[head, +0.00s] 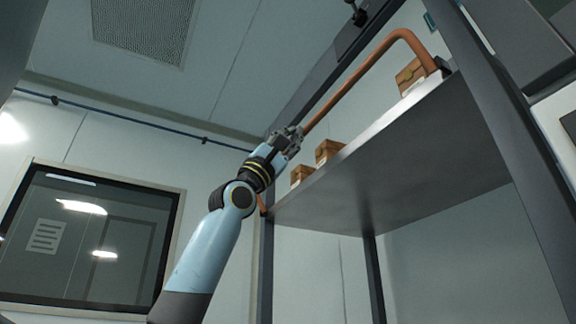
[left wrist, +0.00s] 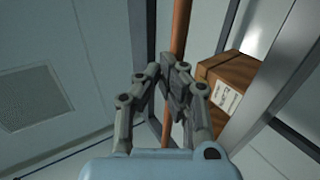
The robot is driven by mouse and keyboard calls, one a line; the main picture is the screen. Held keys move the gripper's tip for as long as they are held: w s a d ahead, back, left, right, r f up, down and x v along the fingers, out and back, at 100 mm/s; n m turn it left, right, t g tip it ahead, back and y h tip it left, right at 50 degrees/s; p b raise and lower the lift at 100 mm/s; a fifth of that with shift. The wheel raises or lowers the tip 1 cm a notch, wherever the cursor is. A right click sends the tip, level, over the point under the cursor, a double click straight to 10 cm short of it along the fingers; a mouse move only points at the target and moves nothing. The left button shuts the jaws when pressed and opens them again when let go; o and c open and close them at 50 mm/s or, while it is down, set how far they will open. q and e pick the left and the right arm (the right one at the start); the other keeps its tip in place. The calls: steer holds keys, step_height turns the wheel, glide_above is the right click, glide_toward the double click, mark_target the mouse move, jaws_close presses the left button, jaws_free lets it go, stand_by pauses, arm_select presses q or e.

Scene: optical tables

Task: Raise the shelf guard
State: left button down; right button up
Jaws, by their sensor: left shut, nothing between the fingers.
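The shelf guard (head: 352,80) is an orange-brown bar with a bent end. In the head view it runs along the front of the high metal shelf (head: 400,150), above the shelf's edge. My left gripper (head: 296,133) is at the bar's far part, reaching up from below. In the left wrist view the bar (left wrist: 180,28) runs up behind the fingertips of my left gripper (left wrist: 177,85). The fingers are shut with nothing between them. Whether they touch the bar I cannot tell. My right gripper is not in view.
Several brown boxes (head: 328,151) stand on the shelf behind the bar; one box (left wrist: 230,82) is close to the gripper's right in the left wrist view. Grey rack posts (head: 498,140) flank the shelf. A dark-framed window (head: 90,240) is in the wall at left.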

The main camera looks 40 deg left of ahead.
mark_target(305, 131)
arm_select(q)
steer(key=w+r+g+p, duration=0.1)
steer(key=p, duration=0.1)
steer(key=w+d+r+g+y+p, duration=0.1)
steer(key=w+g+p, duration=0.1)
steer(key=p, duration=0.1)
steer(key=shift+d+r, duration=0.1)
steer(key=shift+r, duration=0.15)
steer(key=shift+w+d+r+y+p, duration=0.1)
steer(key=shift+w+y+p, duration=0.2)
steer(key=shift+p, duration=0.15)
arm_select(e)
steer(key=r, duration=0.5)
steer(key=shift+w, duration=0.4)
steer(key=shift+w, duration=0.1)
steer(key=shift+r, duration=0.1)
